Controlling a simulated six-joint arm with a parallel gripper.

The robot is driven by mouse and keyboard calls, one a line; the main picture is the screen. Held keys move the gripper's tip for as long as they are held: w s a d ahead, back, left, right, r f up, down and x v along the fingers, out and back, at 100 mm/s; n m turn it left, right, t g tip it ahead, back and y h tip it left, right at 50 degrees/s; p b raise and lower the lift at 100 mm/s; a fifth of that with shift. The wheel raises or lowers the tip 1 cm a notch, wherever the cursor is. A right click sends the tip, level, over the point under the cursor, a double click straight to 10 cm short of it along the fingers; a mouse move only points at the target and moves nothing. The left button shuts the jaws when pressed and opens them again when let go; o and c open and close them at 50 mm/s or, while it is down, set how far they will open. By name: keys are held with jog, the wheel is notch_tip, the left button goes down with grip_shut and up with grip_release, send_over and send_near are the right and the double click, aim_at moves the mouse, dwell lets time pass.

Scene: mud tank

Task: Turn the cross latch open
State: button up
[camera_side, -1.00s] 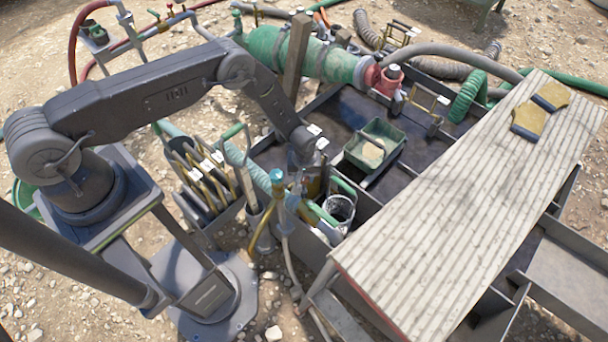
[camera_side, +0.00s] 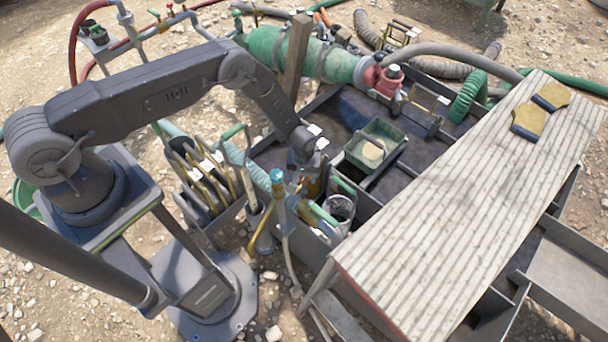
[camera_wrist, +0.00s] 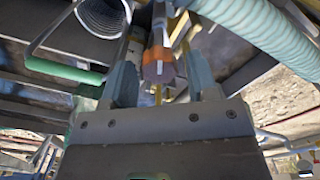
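My gripper (camera_wrist: 161,62) points down into the near left part of the tank, among hoses and handles. In the wrist view its two fingers stand apart, one on each side of an orange-brown cylindrical part (camera_wrist: 158,66) with a pale bar across its end. A gap shows on the right of this part; contact on the left cannot be told. In the side view my gripper (camera_side: 311,172) is mostly hidden by the wrist and nearby hoses. I cannot clearly make out a cross latch; the barred part may be it.
A ribbed pale green hose (camera_wrist: 250,28) passes close on the right. A bucket (camera_side: 340,207) and a green handle (camera_wrist: 65,70) are close by. A green tray (camera_side: 375,145) sits deeper in the tank. A slatted board (camera_side: 465,200) covers the right side.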

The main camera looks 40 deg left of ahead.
jog(key=shift+o, duration=0.6)
notch_tip(320, 180, up, 14)
jog(key=shift+f, duration=0.1)
jog(key=a+f+n+h, duration=0.2)
jog(key=a+n+h, duration=0.3)
jog(key=n, duration=0.5)
jog(key=x, duration=1.3)
jog(key=shift+a+f, duration=0.15)
jog(key=shift+a, duration=0.1)
jog(key=shift+c, duration=0.4)
